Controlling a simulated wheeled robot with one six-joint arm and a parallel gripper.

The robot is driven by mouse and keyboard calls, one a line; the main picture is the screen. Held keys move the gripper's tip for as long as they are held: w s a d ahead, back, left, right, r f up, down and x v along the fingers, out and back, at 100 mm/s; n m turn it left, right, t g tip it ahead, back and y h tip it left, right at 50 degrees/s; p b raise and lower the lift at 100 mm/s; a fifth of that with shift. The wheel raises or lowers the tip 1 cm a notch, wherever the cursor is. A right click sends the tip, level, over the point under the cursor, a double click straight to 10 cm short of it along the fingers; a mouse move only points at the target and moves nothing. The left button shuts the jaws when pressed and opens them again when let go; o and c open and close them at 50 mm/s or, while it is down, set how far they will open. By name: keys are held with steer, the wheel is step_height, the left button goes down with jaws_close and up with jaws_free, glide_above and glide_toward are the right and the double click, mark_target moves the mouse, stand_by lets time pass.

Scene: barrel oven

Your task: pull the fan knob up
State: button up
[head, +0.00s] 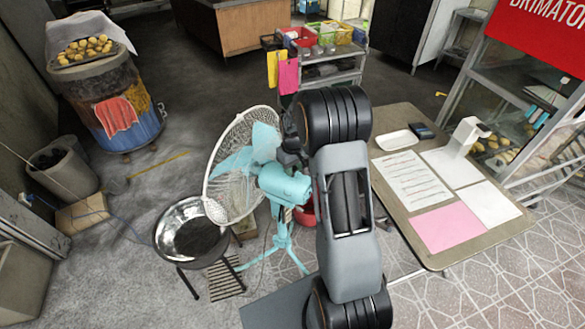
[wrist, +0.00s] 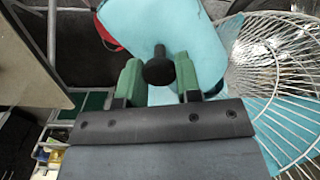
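The fan (head: 285,184) is turquoise with a white wire cage and stands on turquoise legs. In the wrist view its turquoise motor housing (wrist: 150,20) fills the top middle. The black fan knob (wrist: 158,71), a round head on a thin stem, stands out from the housing. My gripper (wrist: 158,80) has two green-tipped fingers, one on each side of the knob. The fingers are apart, with a visible gap to the knob on both sides. In the head view my arm hides the knob and most of the gripper beside the housing.
The wire cage (wrist: 275,75) is close on the right in the wrist view. A table (head: 480,235) with papers stands right of my arm. A metal bowl (head: 190,232) on legs is left of the fan. A painted barrel (head: 115,105) stands at the far left.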

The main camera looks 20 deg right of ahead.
steer(key=o, duration=0.5)
steer(key=shift+r, duration=0.1)
step_height(320, 180, up, 14)
steer(key=shift+f+b, duration=0.1)
steer(key=shift+b, duration=0.6)
